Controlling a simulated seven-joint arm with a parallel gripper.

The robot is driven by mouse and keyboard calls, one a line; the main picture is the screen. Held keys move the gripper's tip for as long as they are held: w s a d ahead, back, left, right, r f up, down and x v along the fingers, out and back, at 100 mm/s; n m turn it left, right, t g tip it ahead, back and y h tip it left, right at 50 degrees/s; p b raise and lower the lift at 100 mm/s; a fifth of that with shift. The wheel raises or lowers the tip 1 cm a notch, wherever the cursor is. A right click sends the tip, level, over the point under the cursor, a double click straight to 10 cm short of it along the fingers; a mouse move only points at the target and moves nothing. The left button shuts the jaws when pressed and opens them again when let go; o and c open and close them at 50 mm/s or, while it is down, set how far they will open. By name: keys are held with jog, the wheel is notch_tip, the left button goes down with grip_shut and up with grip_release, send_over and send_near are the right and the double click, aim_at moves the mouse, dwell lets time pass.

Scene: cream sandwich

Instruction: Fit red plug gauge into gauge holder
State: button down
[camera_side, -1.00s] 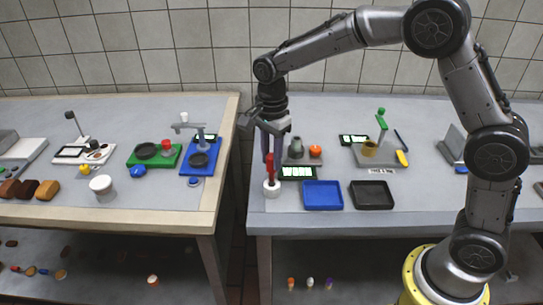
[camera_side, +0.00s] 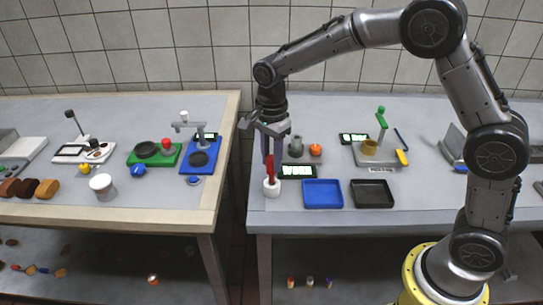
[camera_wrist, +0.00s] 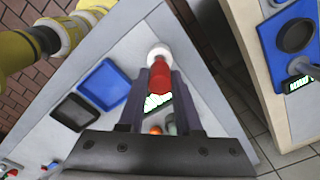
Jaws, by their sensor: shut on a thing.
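The red plug gauge (camera_side: 268,168) stands upright at the left side of the right-hand table, between the fingers of my gripper (camera_side: 269,160). My gripper is shut on it. The white gauge holder (camera_side: 272,188) is directly below, and the gauge's lower end meets its top. How deep the gauge sits in the holder cannot be told. In the wrist view the red gauge (camera_wrist: 159,77) lies between the fingertips (camera_wrist: 158,80), with the white holder (camera_wrist: 159,54) just beyond and in line with it.
A small lit display (camera_side: 297,171) stands right of the holder. A blue tray (camera_side: 323,206) and a black tray (camera_side: 372,206) lie further right. A grey piece (camera_side: 295,148) and an orange-red ball (camera_side: 316,150) are behind. A gap separates the left table (camera_side: 110,205).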

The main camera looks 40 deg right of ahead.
aim_at(272, 168)
jog(key=shift+f, duration=1.55)
jog(key=c, duration=0.5)
grip_release()
notch_tip(272, 168, up, 14)
jog(key=shift+f, duration=0.1)
